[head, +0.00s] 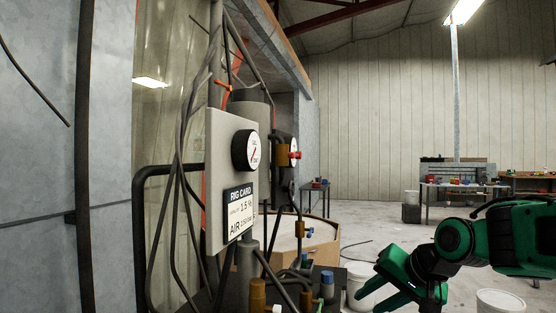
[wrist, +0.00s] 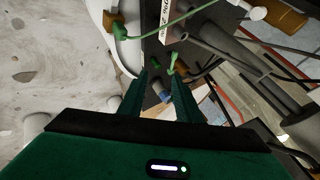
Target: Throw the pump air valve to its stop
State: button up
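No part is clearly marked as the pump air valve, and I cannot tell which fitting it is. In the head view, a brass fitting with a red part (head: 293,155) sits by the rear gauge. Lower down are a blue-capped fitting (head: 326,284) and a brass fitting (head: 258,295). My gripper (head: 376,283) is at the lower right, apart from these. In the wrist view my gripper (wrist: 159,76) has its two fingers apart with nothing held. A small green handle (wrist: 173,62) shows by the right fingertip, and a blue part (wrist: 165,97) shows between the fingers; contact cannot be told.
A grey panel with a rig card (head: 240,212) and a round gauge (head: 245,150) stands at the left, with hanging hoses. A round wooden-sided tub (head: 322,240) stands behind. White buckets (head: 501,301) stand on the floor. Workbenches (head: 455,192) are far back; the floor between is mostly open.

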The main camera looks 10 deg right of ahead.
jog(key=w+a+r+m+t+y, duration=0.1)
jog(key=w+a+r+t+y, duration=0.35)
jog(key=r, duration=0.65)
jog(key=m+t+y, duration=0.2)
jog(key=t+y, duration=0.1)
jog(key=y, duration=0.2)
send_near(295, 156)
jog(key=x, duration=0.4)
jog(key=shift+a, duration=0.15)
jog(key=x, duration=1)
jog(key=shift+a, duration=0.35)
jog(key=shift+w, duration=0.1)
